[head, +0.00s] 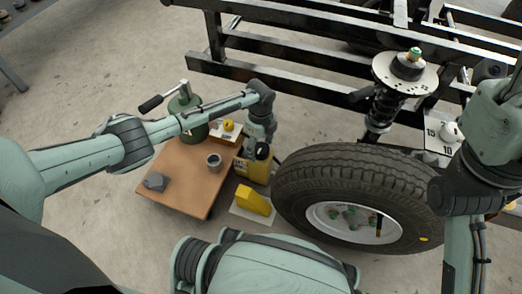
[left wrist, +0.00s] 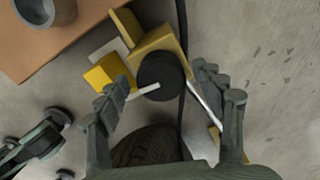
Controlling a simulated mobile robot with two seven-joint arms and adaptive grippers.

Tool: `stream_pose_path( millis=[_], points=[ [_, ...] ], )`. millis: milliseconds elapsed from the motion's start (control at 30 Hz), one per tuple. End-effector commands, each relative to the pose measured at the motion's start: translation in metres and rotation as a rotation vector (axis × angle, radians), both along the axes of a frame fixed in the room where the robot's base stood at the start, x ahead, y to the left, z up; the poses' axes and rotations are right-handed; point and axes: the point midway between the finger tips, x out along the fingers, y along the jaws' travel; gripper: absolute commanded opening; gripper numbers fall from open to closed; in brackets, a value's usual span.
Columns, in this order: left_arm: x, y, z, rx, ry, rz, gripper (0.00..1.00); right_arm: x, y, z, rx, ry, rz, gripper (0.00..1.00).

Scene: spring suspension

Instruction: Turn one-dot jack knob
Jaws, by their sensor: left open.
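A yellow jack (head: 253,169) with a round black knob (head: 263,151) stands on the floor between the wooden table and the wheel. In the left wrist view the black knob (left wrist: 161,72) faces me, with the yellow jack body (left wrist: 158,44) behind it. My left gripper (head: 262,138) is over the jack from above. In the left wrist view its open fingers (left wrist: 161,80) stand on either side of the knob; I cannot tell whether they touch it. Pale thin strips show beside the knob. I cannot make out a dot mark. My right gripper is not in view.
A yellow wedge (head: 251,201) lies on a pale sheet in front. Black frame rails run behind.

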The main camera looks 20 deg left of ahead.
Motion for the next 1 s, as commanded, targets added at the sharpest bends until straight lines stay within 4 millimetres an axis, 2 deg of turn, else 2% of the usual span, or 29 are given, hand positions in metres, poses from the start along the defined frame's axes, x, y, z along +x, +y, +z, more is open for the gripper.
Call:
stream_pose_path(
  millis=[100,400,800,1000],
  points=[
    [0.0002,-0.0006,-0.0094,0.0,-0.001,0.0,0.68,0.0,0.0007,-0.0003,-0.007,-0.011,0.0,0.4],
    [0.0,-0.0006,-0.0104,0.0,-0.001,-0.001,0.67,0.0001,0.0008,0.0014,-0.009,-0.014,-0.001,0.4],
    [-0.0001,-0.0004,-0.0104,0.0,0.0,-0.001,0.18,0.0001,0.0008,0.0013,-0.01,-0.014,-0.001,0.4],
    [-0.0004,-0.0005,-0.0096,-0.001,0.0,0.012,0.18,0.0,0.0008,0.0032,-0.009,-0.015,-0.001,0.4]
  ],
)
